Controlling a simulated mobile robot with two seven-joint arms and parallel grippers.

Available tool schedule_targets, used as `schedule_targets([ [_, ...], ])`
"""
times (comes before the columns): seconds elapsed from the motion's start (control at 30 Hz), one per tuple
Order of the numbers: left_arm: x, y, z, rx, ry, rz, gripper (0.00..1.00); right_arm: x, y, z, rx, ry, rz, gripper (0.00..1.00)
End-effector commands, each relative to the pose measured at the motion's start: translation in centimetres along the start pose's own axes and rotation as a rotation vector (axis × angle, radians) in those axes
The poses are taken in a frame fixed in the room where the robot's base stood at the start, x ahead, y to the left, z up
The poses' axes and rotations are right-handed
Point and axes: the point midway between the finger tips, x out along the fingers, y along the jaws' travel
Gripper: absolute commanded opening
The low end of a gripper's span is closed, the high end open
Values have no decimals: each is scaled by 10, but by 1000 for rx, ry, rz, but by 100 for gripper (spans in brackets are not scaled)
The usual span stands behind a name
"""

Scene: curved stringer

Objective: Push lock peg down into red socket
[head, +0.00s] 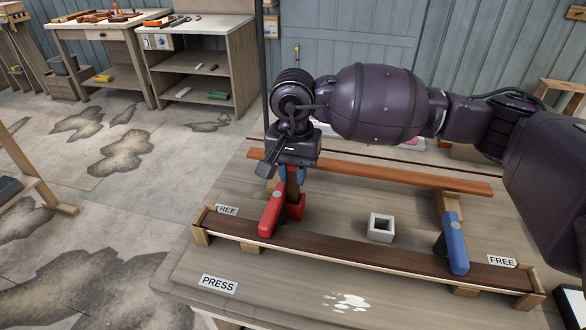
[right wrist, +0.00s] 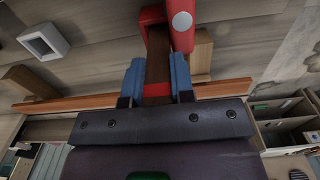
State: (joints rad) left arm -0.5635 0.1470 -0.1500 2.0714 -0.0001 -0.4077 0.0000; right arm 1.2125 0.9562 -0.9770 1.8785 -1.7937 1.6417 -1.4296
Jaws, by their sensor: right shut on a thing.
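The dark brown lock peg (head: 292,186) stands upright with its lower end at the red socket (head: 297,210); how deep it sits is hard to tell. My right gripper (head: 291,174) is shut on the peg's upper part, above the socket. In the right wrist view the blue fingertips (right wrist: 159,78) flank the peg (right wrist: 158,50), and the red socket (right wrist: 150,15) shows at its far end. A red clamp (head: 271,212) stands just left of the socket and partly hides it. My left gripper is not in view.
A curved dark strip (head: 350,252) runs along the bench front between wooden end blocks. A blue clamp (head: 456,243) grips its right part. A hollow white socket (head: 381,228) stands mid-bench. An orange-brown board (head: 400,178) lies behind. The bench's front left, near the PRESS label (head: 219,284), is clear.

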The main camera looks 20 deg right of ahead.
Motion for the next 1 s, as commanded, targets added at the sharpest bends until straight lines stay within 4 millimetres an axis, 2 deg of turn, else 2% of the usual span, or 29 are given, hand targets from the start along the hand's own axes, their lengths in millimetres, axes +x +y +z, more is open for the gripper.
schedule_targets([
  [0.73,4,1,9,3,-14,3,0,16,0,0,0,-1,1,0],
  [0.77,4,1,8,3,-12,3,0,16,0,0,0,-1,0,26],
  [0.93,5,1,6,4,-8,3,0,15,0,0,0,0,0,52],
  [1.0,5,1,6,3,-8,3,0,15,0,0,0,0,0,52],
])
